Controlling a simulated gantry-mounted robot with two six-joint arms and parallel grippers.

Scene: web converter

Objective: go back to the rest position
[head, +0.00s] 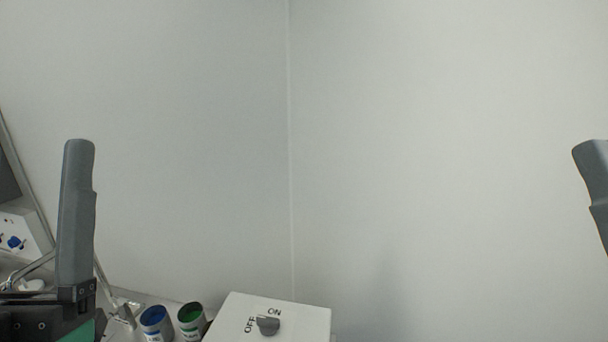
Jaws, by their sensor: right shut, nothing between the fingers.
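A grey upright part of my right arm and gripper (592,185) shows at the right edge, cut off by the frame. My right gripper is shut and holds nothing. At the left, a similar grey upright part (76,215) stands on a black base, with its notch facing the middle.
A white box with an ON/OFF knob (268,326) sits at the bottom middle. A blue-topped can (155,322) and a green-topped can (191,320) stand left of it. Pale walls fill the back. The space between the two grey parts is clear above the box.

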